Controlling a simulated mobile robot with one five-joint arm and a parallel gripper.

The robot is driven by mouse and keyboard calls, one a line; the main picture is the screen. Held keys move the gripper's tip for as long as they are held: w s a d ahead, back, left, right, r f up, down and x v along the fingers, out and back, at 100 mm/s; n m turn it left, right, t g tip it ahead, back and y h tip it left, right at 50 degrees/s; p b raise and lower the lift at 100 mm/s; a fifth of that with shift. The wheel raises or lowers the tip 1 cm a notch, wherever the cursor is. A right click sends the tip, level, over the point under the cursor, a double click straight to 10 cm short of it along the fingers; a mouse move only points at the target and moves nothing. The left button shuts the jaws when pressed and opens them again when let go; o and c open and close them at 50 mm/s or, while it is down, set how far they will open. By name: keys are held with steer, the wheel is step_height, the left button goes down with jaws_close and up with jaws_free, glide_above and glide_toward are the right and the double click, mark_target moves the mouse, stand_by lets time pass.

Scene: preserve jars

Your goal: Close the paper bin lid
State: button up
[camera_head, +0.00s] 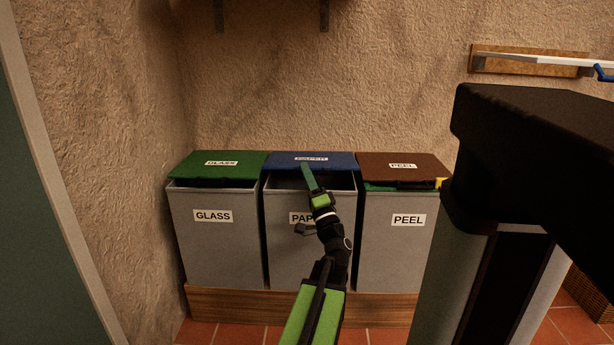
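The paper bin (288,245) is the middle one of three grey bins, with its white label partly hidden by my arm. Its blue lid (340,161) stands partly open at the back, and a dark gap shows between the lid's front edge and the bin's front rim. My gripper (308,177) points up and away from me over this opening, its green tip overlapping the lid's lower edge in the picture. I cannot tell whether it touches the lid. The fingers overlap, so whether they are apart is unclear.
The glass bin (214,245) with a green lid (215,165) stands at left. The peel bin (392,255) with a brown lid (385,169) stands at right, something yellow and green showing at its rim. A wooden plinth (235,302) is underneath. My dark body part blocks the right side.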

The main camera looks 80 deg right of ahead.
steer(key=shift+o, duration=1)
steer(key=shift+r, duration=0.15)
step_height(320, 180, up, 4)
steer(key=p, duration=0.4)
steer(key=shift+r+p, duration=0.25)
steer(key=shift+p, duration=0.1)
steer(key=o, duration=0.5)
steer(key=s+a+r+p, duration=0.1)
steer(key=s, duration=0.1)
steer(key=s+a+r+p, duration=0.1)
steer(key=s+r+p, duration=0.1)
steer(key=s+a+r+p, duration=0.1)
steer(key=s, duration=0.2)
steer(key=shift+r+p, duration=0.2)
steer(key=shift+p, duration=0.1)
steer(key=shift+c, duration=0.2)
steer(key=s, duration=0.1)
steer(key=a+r+p, duration=0.1)
steer(key=s, duration=0.1)
steer(key=shift+s+a+r, duration=0.25)
steer(key=shift+s+r, duration=0.1)
steer(key=c, duration=0.5)
steer(key=shift+o, duration=0.2)
steer(key=shift+s+a+r+p, duration=0.1)
steer(key=shift+s+a+p, duration=0.1)
steer(key=shift+s+p, duration=0.25)
